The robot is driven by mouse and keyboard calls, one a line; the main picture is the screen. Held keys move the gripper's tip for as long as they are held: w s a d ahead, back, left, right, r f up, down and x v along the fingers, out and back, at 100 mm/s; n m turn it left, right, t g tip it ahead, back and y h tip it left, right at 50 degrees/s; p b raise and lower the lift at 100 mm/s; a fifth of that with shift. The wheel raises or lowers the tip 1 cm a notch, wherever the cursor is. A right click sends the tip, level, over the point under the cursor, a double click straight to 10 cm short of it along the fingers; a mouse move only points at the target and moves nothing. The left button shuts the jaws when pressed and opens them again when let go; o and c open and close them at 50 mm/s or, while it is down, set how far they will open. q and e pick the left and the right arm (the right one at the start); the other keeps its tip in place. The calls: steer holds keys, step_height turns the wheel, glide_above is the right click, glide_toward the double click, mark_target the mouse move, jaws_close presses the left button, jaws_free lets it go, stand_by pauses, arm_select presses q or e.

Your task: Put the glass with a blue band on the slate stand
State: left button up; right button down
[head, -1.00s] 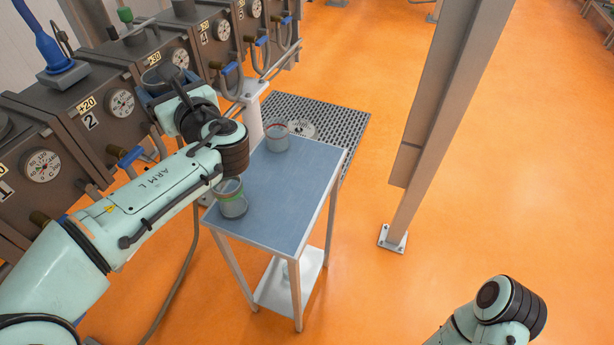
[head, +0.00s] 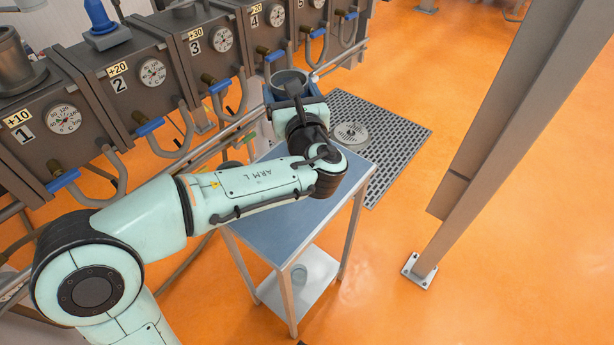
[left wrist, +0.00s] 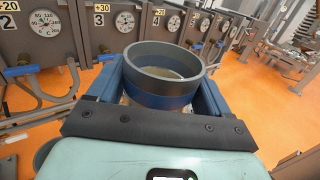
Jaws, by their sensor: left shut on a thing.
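My left gripper (head: 289,88) is shut on a grey glass with a wide blue band. The glass (left wrist: 163,78) is upright between the two blue fingers in the left wrist view, its open rim facing up. In the head view, the rim of the glass (head: 290,77) shows beyond my wrist, near the far end of a small table with a slate-blue top (head: 262,233). I cannot tell whether this table is the slate stand; no other clear stand shows. My left forearm hides much of the tabletop. My right gripper is not in view.
A row of numbered grey machines with gauges (head: 152,72), blue-handled valves and hoses runs along the back left, close to my left arm. A grey post (head: 500,150) stands at the right. A floor grate (head: 385,145) lies behind the table.

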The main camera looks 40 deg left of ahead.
arm_select(q)
step_height(320, 180, down, 19)
steer(key=b, duration=0.4)
steer(key=shift+b, duration=0.35)
steer(key=shift+f, duration=0.25)
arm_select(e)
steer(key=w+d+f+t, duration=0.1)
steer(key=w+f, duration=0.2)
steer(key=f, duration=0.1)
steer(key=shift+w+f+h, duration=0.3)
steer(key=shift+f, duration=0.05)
arm_select(q)
steer(key=shift+f, duration=0.1)
steer(key=o, duration=1.1)
steer(key=shift+s, duration=0.1)
steer(key=v, duration=1.2)
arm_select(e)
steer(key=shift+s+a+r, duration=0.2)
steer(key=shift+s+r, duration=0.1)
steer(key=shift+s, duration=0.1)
arm_select(q)
steer(key=shift+a, duration=0.1)
